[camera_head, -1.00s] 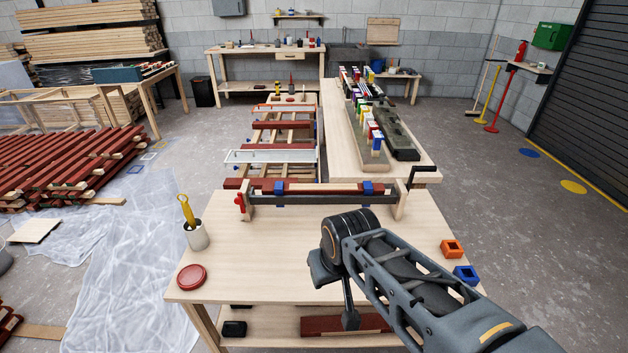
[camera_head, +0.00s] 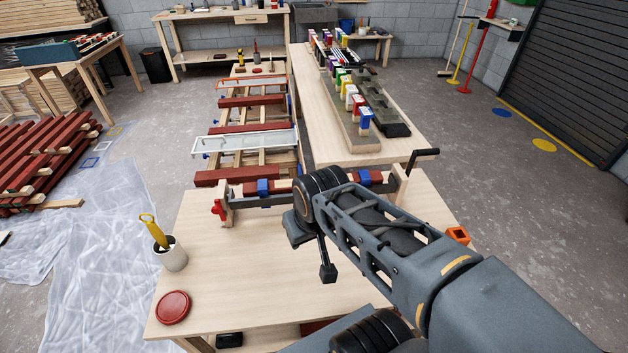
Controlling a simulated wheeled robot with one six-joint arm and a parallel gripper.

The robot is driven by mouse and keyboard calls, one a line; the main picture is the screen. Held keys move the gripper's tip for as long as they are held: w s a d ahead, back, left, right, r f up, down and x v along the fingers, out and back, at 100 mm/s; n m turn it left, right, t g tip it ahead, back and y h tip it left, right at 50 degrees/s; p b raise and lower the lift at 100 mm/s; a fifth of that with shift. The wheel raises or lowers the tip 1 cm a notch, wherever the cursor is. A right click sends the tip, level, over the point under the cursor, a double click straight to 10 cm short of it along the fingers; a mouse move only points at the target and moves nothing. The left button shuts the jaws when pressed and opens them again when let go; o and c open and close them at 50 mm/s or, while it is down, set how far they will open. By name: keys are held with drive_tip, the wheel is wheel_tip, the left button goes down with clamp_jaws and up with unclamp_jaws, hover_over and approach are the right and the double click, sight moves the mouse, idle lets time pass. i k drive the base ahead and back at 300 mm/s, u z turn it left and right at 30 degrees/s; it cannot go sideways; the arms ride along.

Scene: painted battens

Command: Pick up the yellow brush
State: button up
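The yellow brush (camera_head: 154,230) stands tilted in a pale grey cup (camera_head: 171,258) at the left edge of the near wooden table (camera_head: 235,275). Its yellow handle, with a loop at the top, sticks up above the rim; its lower end is hidden inside the cup. My arm reaches in from the lower right, over the table. Dark parts at its far end, seemingly my gripper (camera_head: 314,252), hang over the table, well right of the cup and apart from it. I see nothing held there, but the fingers are not clear enough to tell their opening.
A round red lid (camera_head: 173,307) lies in front of the cup. A clamp with a red knob (camera_head: 218,208) and blue blocks spans the table's back edge. An orange block (camera_head: 457,235) sits at the right. The tabletop between the lid and my arm is clear.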

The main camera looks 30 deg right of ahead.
sight(157, 234)
drive_tip(key=z, duration=0.05)
drive_tip(key=k, duration=0.9)
drive_tip(key=u, duration=0.95)
drive_tip(key=i, duration=1.2)
drive_tip(key=u, duration=0.05)
